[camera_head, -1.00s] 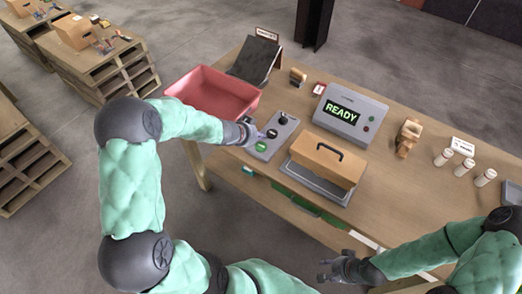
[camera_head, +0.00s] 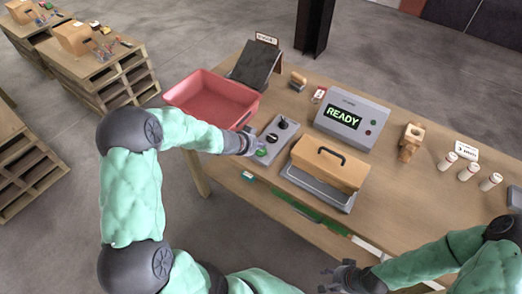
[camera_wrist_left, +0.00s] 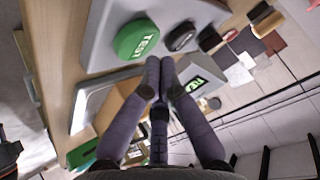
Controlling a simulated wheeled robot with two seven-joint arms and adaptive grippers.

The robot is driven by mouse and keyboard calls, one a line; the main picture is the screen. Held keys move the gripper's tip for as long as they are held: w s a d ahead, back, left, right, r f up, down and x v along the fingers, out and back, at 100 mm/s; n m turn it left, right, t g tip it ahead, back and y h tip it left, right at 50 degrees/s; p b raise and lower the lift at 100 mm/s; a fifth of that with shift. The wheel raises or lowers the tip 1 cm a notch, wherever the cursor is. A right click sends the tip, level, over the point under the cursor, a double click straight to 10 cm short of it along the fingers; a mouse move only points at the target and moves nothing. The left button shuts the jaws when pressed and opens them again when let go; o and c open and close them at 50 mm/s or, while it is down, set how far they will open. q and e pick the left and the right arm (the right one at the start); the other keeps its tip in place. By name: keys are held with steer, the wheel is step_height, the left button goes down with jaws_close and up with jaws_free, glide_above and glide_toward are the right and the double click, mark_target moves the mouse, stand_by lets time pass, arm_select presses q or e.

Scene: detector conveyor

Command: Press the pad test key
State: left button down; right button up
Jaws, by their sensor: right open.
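The control box (camera_head: 284,141) is a grey panel on the table with a green key (camera_head: 261,153), a darker key and a black knob. In the left wrist view the green key (camera_wrist_left: 135,39) is large, round and marked TEST. My left gripper (camera_head: 256,144) is beside the box's left edge, close to the green key. In the left wrist view its fingertips (camera_wrist_left: 160,62) are together, hold nothing, and appear apart from the key. My right gripper (camera_head: 332,280) is open and empty in front of the table's front edge.
A grey unit (camera_head: 352,121) reads READY. A tan block with a black handle (camera_head: 328,162) sits on a grey tray right of the control box. A red bin (camera_head: 208,95) stands behind my left forearm. Several white bottles (camera_head: 468,171) stand at the right.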

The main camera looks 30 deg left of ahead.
mark_target(259, 151)
arm_select(q)
steer(key=shift+f, duration=0.15)
stand_by(0.7)
steer(key=shift+f, duration=0.25)
steer(key=shift+f+b, duration=0.4)
steer(key=shift+b, duration=0.15)
stand_by(0.6)
steer(key=shift+r, duration=0.1)
steer(key=shift+r+p, duration=0.7)
steer(key=shift+p, duration=0.2)
steer(key=shift+r, duration=0.1)
step_height(259, 151, up, 5)
steer(key=p, duration=0.5)
